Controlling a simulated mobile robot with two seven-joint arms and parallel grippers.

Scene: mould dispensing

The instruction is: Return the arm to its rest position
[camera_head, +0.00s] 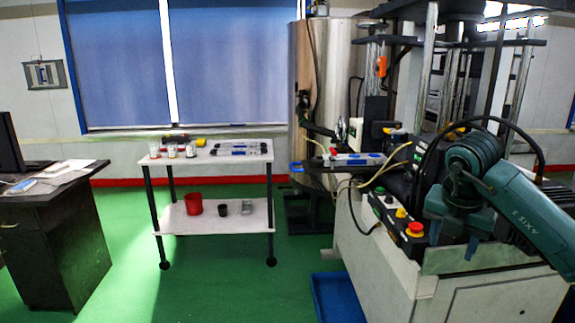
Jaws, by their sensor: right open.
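My right arm (535,215), teal with "AXIS 5" on a link, reaches in from the right edge over the machine's front. My right gripper (454,236) hangs below the wrist with its fingers pointing down and apart. It is open, and I see nothing held between the fingers. It is just right of the control box (400,215) with the red and yellow button; I cannot tell whether they touch. My left arm and left gripper are not in view.
The machine (385,275) with metal columns fills the right side. A blue bin (337,298) stands on the floor at its front. A white two-shelf cart (255,152) holds cups and tools. A dark desk (65,245) is at left. Green floor between is clear.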

